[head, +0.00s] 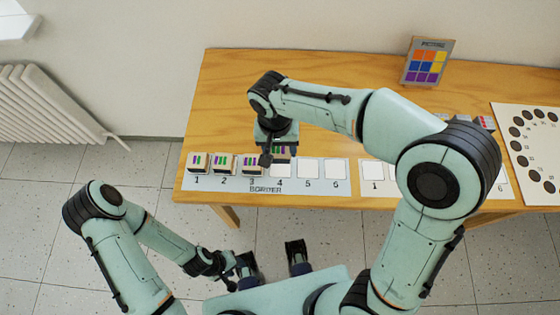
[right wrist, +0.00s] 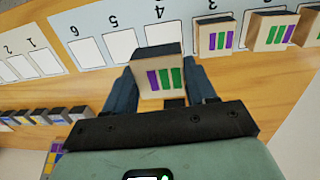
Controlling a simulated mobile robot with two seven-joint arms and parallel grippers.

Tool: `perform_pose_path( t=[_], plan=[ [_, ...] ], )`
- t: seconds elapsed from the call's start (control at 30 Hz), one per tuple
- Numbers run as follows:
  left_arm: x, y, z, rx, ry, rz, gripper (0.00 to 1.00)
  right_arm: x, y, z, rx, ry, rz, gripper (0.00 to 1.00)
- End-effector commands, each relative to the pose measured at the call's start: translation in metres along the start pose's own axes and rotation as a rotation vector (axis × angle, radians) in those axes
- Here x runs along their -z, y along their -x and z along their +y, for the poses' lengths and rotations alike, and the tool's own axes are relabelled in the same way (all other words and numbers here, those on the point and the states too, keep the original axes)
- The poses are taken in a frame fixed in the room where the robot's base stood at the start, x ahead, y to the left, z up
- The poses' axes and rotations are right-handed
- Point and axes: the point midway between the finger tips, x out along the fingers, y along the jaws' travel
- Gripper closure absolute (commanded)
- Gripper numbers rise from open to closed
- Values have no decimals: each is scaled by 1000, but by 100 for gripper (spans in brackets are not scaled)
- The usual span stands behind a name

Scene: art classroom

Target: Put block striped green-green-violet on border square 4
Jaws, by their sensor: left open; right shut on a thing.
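The block striped green-green-violet (head: 282,152) is between the fingers of my right gripper (head: 276,154), which is shut on it. In the right wrist view the held block (right wrist: 161,80) shows its striped face, and the fingers lie on either side. It overlaps the back edge of border square 4 (head: 281,171) in the head view; square 4 (right wrist: 164,33) is partly hidden behind it in the wrist view. I cannot tell how high it is above the strip. My left gripper (head: 271,259) is open and empty, off the table's front edge.
Striped blocks stand on border squares 1 (head: 198,161), 2 (head: 223,162) and 3 (head: 251,163). Squares 5 (head: 308,170) and 6 (head: 334,170) are bare. A colour-grid card (head: 428,61) stands at the back. Several loose blocks (right wrist: 40,115) are in a row.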

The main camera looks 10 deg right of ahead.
Motion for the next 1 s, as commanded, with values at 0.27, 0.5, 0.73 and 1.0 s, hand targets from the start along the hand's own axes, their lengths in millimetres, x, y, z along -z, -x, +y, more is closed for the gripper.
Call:
perform_pose_path(
  t=[0.27,0.5,0.73,1.0],
  plan=[
    [0,-6,-2,1,1,-2,57,1,-38,-3,0,-1,1,84],
    [0,-10,-4,1,1,-3,57,0,-72,-6,-2,-1,-2,85],
    [0,-11,-4,1,1,-3,57,1,-81,-6,1,-1,1,85],
    [1,-14,-5,1,1,-1,57,0,-85,-7,1,-1,1,85]
  ],
)
